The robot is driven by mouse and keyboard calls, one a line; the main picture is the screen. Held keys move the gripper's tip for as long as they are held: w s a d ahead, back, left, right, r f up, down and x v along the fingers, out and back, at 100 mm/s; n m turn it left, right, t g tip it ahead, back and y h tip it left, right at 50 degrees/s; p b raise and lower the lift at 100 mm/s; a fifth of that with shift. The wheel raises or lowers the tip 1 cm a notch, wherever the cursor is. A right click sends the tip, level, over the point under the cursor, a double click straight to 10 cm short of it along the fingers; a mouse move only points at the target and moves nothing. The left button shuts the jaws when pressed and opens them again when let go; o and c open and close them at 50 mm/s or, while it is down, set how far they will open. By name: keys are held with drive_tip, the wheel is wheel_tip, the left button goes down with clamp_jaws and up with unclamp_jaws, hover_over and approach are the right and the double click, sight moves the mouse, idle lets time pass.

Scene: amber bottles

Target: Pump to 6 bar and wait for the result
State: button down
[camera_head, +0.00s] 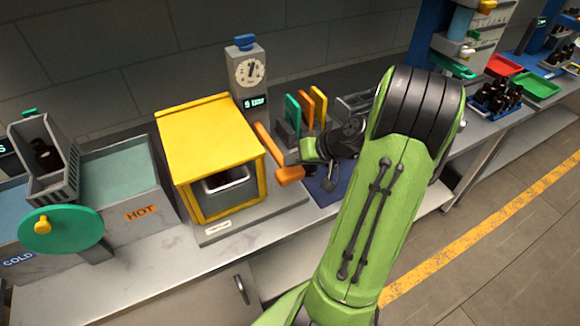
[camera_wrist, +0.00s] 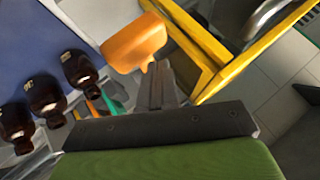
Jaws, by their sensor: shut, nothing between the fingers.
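A yellow box-shaped frame (camera_head: 210,150) stands on the counter with a grey bin (camera_head: 226,188) inside its open front. Behind it is a grey post with a round dial (camera_head: 249,71) and a small green display (camera_head: 255,103) that seems to read 6 with unclear letters after it. An orange lever (camera_head: 268,143) slopes down at the frame's right side to an orange handle (camera_head: 289,175). My gripper (camera_wrist: 158,72) is shut and empty, its tips close to the orange handle (camera_wrist: 135,42) in the wrist view. I cannot tell whether they touch.
Several dark bottles (camera_wrist: 47,100) stand to the left in the wrist view. Green and orange upright panels (camera_head: 305,108) are behind my arm.

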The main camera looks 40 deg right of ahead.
wheel_tip(320, 180, up, 5)
drive_tip(key=p, duration=0.4)
drive_tip(key=shift+r, duration=0.15)
idle(0.8)
